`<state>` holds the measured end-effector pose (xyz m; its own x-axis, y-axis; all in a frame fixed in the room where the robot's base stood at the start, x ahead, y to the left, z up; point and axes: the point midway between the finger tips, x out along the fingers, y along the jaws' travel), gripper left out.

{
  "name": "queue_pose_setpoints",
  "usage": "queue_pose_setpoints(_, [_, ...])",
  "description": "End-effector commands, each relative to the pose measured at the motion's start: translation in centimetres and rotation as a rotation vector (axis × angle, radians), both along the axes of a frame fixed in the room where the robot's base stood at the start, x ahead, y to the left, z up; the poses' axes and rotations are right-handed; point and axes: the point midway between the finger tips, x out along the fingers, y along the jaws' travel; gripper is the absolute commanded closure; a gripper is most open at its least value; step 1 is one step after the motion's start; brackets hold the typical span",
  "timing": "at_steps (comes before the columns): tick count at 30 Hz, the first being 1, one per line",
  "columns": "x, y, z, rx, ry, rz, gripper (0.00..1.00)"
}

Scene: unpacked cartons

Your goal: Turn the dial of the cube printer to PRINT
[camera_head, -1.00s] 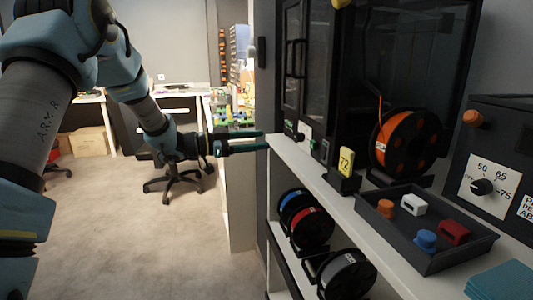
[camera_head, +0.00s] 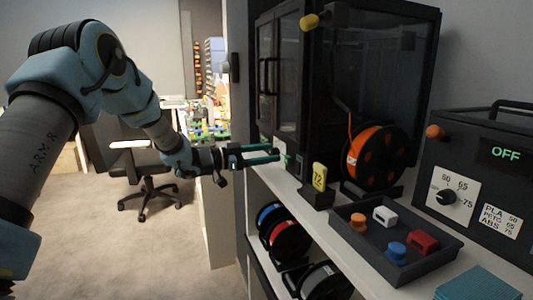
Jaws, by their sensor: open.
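The cube printer (camera_head: 375,70) is a black, glass-sided cabinet on the white shelf; its front faces left and shows at a steep slant. My gripper (camera_head: 276,154) is open and empty, its two teal fingers pointing right at the lower part of that front. A small white plate (camera_head: 280,146) shows right by the fingertips. The printer's dial and its PRINT mark cannot be made out; the fingers and the slant hide that area. I cannot tell whether the fingers touch anything.
A dryer box (camera_head: 480,160) reading OFF, with its own temperature dial (camera_head: 446,197), stands right. An orange spool (camera_head: 372,158), a yellow 72 tag (camera_head: 319,176) and a dark tray (camera_head: 400,275) of small parts share the shelf.

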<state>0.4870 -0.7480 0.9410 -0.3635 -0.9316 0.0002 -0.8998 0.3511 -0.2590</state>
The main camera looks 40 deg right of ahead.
Motion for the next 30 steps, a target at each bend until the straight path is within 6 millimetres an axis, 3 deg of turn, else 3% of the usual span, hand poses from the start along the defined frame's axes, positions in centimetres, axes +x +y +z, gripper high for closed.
queue_pose_setpoints(5, [0.01,0.02,-0.01,0.000,0.000,0.000,0.36])
queue_pose_setpoints(22, [0.02,0.05,0.00,0.000,0.000,0.000,1.00])
queue_pose_setpoints(30, [0.02,0.05,-0.03,0.000,-0.002,0.000,1.00])
